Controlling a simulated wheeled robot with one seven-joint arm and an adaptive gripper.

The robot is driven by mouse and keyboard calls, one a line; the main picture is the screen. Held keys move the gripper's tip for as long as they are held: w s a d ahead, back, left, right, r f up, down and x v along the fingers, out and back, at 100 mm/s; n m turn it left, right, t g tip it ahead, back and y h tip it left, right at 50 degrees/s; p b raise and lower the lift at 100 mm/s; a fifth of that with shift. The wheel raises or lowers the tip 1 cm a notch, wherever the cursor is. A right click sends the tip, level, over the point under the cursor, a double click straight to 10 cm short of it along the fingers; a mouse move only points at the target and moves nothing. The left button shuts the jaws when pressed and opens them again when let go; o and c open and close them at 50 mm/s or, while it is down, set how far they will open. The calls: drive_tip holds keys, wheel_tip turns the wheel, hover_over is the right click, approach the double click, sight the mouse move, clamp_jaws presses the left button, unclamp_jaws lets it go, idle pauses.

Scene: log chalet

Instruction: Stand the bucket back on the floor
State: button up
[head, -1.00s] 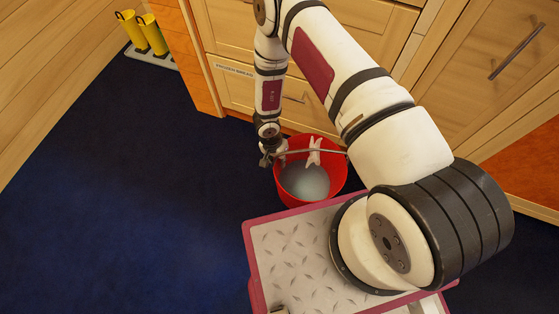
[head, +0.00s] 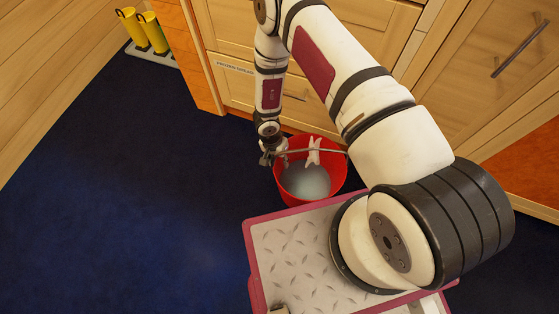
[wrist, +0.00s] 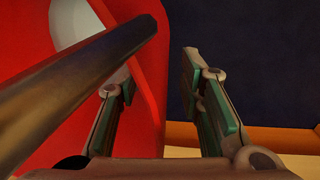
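The red bucket (head: 336,184) stands upright beside the drawer fronts, with grey contents and a pale pink-white item at its far inner side. Its thin grey handle (head: 318,151) is raised across the opening. My gripper (head: 268,158) is at the bucket's left rim, by the handle's left end. In the wrist view, my gripper (wrist: 158,70) has its two fingers apart, with nothing pinched between them. The dark handle bar (wrist: 75,85) crosses in front of the left finger, and the red bucket wall (wrist: 25,30) fills the left. I cannot tell whether the bucket's bottom, hidden behind my base, touches the floor.
Wooden drawers (head: 290,95) stand close behind the bucket. Yellow boots (head: 153,33) stand on a grey tray at the upper left. The dark blue floor (head: 130,190) is clear to the left. My arm hides part of the right side.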

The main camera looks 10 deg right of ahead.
drive_tip(key=w+a+r+n+t+y+p, duration=0.15)
drive_tip(key=w+r, duration=0.25)
drive_tip(key=r, duration=0.5)
drive_tip(key=w+a+r+t+y+p, duration=0.15)
drive_tip(key=w+r, duration=0.25)
drive_tip(key=r, duration=0.5)
drive_tip(key=w+a+r+t+p, duration=0.1)
drive_tip(key=w+a+r, duration=0.1)
drive_tip(key=w+r, duration=0.5)
drive_tip(key=s+a+r+n+y, duration=0.2)
drive_tip(key=r, duration=1)
drive_tip(key=s+a+r+n+y, duration=0.1)
drive_tip(key=s+r+n, duration=0.1)
drive_tip(key=r, duration=1)
drive_tip(key=s+d+r+n, duration=0.2)
drive_tip(key=s+d+r, duration=0.1)
drive_tip(key=s+r, duration=1.05)
drive_tip(key=s+d+r+g+h, duration=0.1)
drive_tip(key=s+d, duration=0.5)
drive_tip(key=s, duration=0.6)
drive_tip(key=s+d+r+g+h, duration=0.1)
drive_tip(key=s+d+r+h, duration=0.1)
drive_tip(key=s+d, duration=0.5)
drive_tip(key=s+h, duration=0.1)
drive_tip(key=s, duration=0.4)
drive_tip(key=shift+g+h, duration=0.3)
drive_tip(key=shift+a, duration=0.1)
